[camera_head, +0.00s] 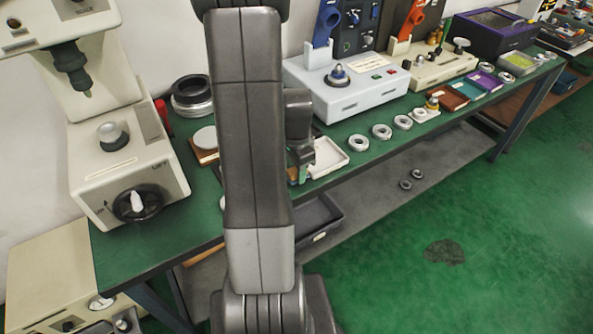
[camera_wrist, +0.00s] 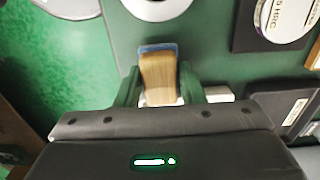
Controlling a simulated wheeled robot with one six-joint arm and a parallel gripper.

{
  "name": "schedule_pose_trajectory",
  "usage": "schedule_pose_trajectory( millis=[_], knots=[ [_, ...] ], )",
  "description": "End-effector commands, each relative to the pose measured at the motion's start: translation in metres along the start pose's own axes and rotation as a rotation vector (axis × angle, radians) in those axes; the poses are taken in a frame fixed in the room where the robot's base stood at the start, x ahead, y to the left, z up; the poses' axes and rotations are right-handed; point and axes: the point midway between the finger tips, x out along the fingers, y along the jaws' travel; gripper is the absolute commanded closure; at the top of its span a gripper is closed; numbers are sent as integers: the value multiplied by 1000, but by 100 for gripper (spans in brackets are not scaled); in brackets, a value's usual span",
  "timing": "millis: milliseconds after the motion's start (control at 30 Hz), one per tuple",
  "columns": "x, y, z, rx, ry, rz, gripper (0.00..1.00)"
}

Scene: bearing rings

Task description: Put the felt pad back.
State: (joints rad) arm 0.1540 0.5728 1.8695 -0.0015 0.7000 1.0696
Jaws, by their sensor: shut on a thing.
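My gripper (camera_wrist: 160,88) is shut on a wood-coloured block with a blue strip along its far end, which I take to be the felt pad (camera_wrist: 159,75). Its two green fingers press the block's sides, and the block points away from the wrist over the green bench top. In the head view my arm hides most of the gripper and the pad; my gripper (camera_head: 300,163) shows only in part, low near the bench's front edge, left of a white tray (camera_head: 330,158). I cannot tell whether the pad touches the bench.
A pale ring (camera_wrist: 157,6) lies just beyond the pad. A dark holder with a white disc (camera_wrist: 276,18) is to its right. Several metal rings (camera_head: 382,131) line the bench front. A grey-white instrument (camera_head: 350,95) stands behind the tray. Green floor (camera_head: 480,220) is open in front.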

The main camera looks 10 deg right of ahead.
Motion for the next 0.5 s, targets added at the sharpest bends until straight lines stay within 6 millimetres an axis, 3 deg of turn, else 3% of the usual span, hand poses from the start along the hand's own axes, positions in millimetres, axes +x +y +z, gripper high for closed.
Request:
schedule_pose_trajectory(
  millis=[467, 500],
  knots=[
    [11, 0, 0, 0, 1, -1, 86],
    [10, 0, 0, 0, 1, -1, 57]
  ],
)
